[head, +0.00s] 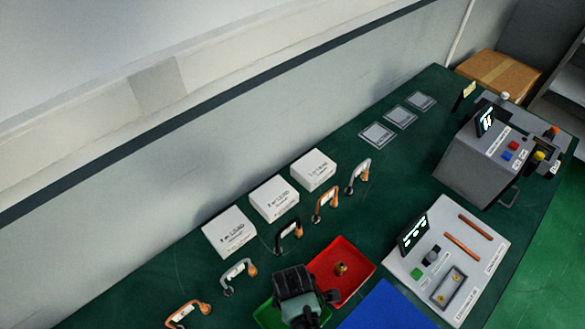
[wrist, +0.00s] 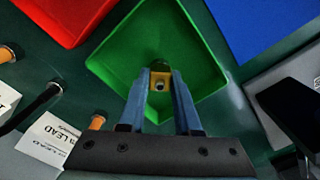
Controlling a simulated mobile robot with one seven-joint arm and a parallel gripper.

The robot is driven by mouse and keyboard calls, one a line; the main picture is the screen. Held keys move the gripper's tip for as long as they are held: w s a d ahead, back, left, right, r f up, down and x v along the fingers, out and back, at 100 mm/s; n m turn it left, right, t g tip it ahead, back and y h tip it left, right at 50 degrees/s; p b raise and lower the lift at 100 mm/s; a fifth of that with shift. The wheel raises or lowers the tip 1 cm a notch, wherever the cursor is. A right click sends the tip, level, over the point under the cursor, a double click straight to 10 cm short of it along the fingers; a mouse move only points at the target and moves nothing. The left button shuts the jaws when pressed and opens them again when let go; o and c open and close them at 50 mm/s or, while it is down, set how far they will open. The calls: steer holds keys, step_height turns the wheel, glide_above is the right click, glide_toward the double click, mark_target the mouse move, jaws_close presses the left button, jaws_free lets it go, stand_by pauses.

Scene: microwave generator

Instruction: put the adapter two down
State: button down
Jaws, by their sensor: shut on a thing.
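My gripper (wrist: 160,72) is shut on a small brass adapter (wrist: 160,84) with a dark upper part, held between the fingertips in the wrist view. Behind it lies the green tray (wrist: 207,72), its floor bare around the adapter. I cannot tell whether the adapter touches the tray floor. In the head view my gripper (head: 298,300) covers most of the green tray (head: 265,317) and hides the held adapter. Another brass adapter (head: 341,268) stands in the red tray (head: 357,254) beside it.
A blue mat (head: 388,308) lies right of the trays. Several leads and white boxes (head: 273,198) stand to the left. A white test panel (head: 455,262) and a grey machine (head: 477,157) stand to the right.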

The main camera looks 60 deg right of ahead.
steer(key=shift+f, duration=0.2)
steer(key=c, duration=0.6)
jaws_free()
steer(key=shift+r, duration=0.2)
step_height(320, 180, up, 12)
